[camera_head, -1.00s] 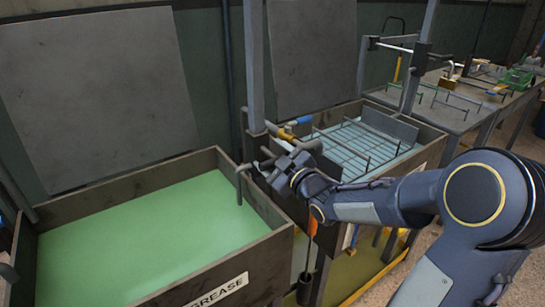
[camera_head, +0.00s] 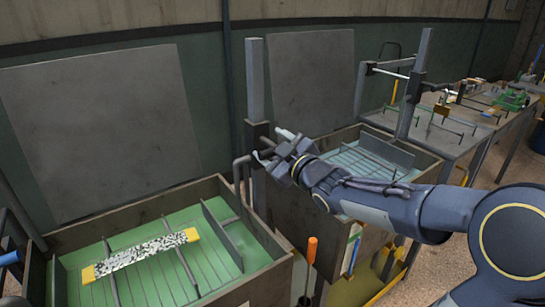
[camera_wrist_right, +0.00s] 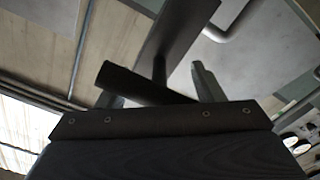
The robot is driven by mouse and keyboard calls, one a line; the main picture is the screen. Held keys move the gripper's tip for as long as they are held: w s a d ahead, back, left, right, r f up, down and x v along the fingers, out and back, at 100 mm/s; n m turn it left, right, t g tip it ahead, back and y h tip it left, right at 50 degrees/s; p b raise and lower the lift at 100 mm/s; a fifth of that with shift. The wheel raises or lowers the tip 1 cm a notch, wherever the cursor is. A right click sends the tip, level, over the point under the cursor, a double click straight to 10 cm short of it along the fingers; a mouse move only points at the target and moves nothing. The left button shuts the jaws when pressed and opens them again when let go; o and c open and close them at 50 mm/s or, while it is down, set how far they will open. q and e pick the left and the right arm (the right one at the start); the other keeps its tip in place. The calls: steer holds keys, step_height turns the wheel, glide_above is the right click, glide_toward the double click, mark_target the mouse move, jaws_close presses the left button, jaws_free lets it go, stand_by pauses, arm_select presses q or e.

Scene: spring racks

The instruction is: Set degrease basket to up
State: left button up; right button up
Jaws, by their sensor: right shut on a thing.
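The degrease basket (camera_head: 215,268), a wire rack with an upright plate, shows above the green liquid in the left tank (camera_head: 130,215). A speckled bar with yellow ends (camera_head: 140,254) lies across it. A bent grey arm (camera_head: 237,172) runs from the tank to a dark carriage (camera_head: 258,135) on an upright post (camera_head: 254,75). My right gripper (camera_head: 276,158) is at this carriage, shut on its handle. In the right wrist view the dark bar-shaped handle (camera_wrist_right: 135,84) lies between the fingers. The hand hides part of the handle in the head view. My left gripper is not in view.
A second tank (camera_head: 375,155) with a wire rack stands right of the post, under my right forearm. A bench (camera_head: 445,125) with racks and small items lies beyond it. An orange-handled tool (camera_head: 311,250) stands in front. A blue-ended bar (camera_head: 10,258) shows at the left edge.

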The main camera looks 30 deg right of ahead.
steer(key=shift+r+p, duration=0.7)
steer(key=shift+r, duration=1.3)
steer(key=o, duration=1)
steer(key=shift+o, duration=1)
steer(key=shift+d, duration=0.1)
